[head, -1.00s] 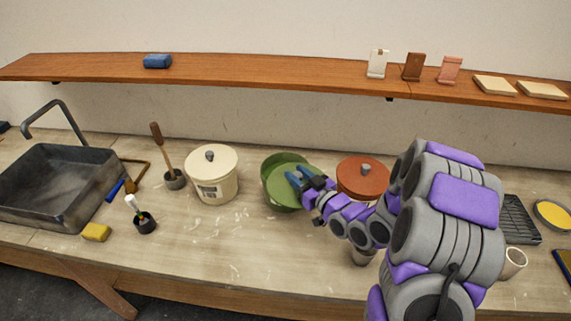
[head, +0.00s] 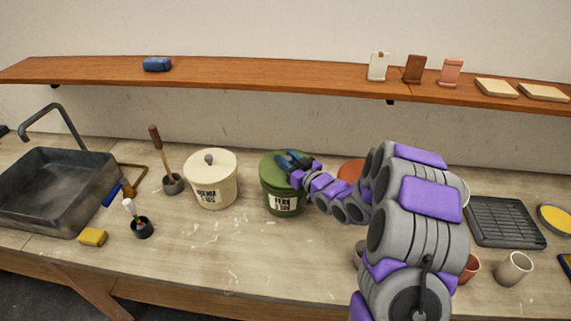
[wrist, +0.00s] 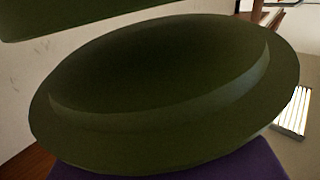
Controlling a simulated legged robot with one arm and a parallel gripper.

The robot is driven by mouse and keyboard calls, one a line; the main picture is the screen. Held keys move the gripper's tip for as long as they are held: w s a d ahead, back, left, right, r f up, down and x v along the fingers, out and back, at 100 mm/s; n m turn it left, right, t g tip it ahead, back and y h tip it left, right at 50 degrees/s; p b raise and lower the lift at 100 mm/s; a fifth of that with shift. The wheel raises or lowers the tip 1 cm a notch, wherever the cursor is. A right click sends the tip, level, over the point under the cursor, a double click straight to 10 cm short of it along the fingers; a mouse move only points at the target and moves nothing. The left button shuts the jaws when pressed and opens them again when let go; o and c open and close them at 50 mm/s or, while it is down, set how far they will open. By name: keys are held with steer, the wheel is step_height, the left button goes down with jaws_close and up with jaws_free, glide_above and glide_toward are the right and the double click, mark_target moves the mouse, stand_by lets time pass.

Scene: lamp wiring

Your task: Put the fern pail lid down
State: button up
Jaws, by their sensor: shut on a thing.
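The fern pail (head: 284,200) is green with a white label and stands on the bench, left of my arm. The green lid (head: 272,166) is over its mouth in the head view. I cannot tell whether it rests on the rim or is just above it. My gripper (head: 287,160), with blue fingers, is shut on the lid at its top. In the wrist view the dark green lid (wrist: 160,90) fills most of the picture and hides the fingertips. Another dark green shape shows at the top left there; I cannot tell what part it is.
A cream pail (head: 211,185) with its lid on stands left of the fern pail. A terracotta lid (head: 350,171) shows partly behind my arm. A sink (head: 55,190) is far left, a black rack (head: 505,222) right.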

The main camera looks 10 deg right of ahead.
steer(key=shift+w, duration=0.5)
steer(key=shift+w+a+f, duration=0.1)
steer(key=shift+w, duration=0.45)
step_height(320, 180, down, 3)
steer(key=shift+s+f+b, duration=0.1)
steer(key=shift+b, duration=0.35)
steer(key=o, duration=1.1)
steer(key=shift+c, duration=0.2)
